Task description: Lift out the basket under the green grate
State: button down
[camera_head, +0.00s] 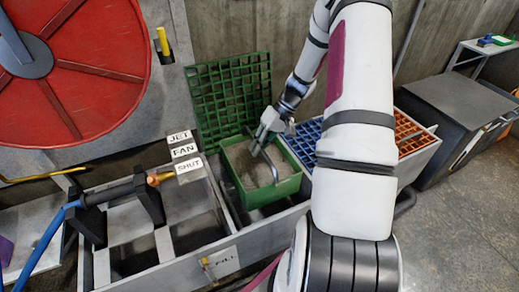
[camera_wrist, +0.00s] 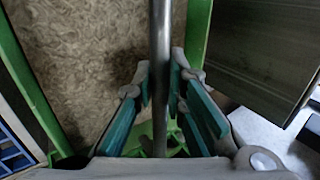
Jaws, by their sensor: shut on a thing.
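The green basket (camera_head: 272,192) is at the opening in front of the green grate (camera_head: 230,95), and its front wall shows above the trough. It holds grey-brown matter, also filling the left of the wrist view (camera_wrist: 75,60). The green grate stands raised against the back wall. A grey bar handle (camera_head: 270,163) arches over the basket; in the wrist view the handle (camera_wrist: 160,40) runs between my fingers. My gripper (camera_head: 261,142) is shut on this handle; its teal-padded fingers (camera_wrist: 170,95) lie on both sides. Whether the basket still touches its seat is hidden.
Blue and orange grates (camera_head: 308,135) lie right of the basket, partly behind my arm. A trough with open compartments (camera_head: 130,240) and a blue-hosed pipe (camera_head: 105,193) is at the left. A red reel (camera_head: 75,70) hangs above. A dark cabinet (camera_head: 450,110) stands at the right; the floor (camera_head: 460,220) there is clear.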

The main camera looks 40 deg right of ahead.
jog(key=shift+r+p, duration=2.5)
jog(key=shift+r, duration=1.65)
jog(key=shift+s+r+p, duration=0.1)
jog(key=shift+p, duration=0.25)
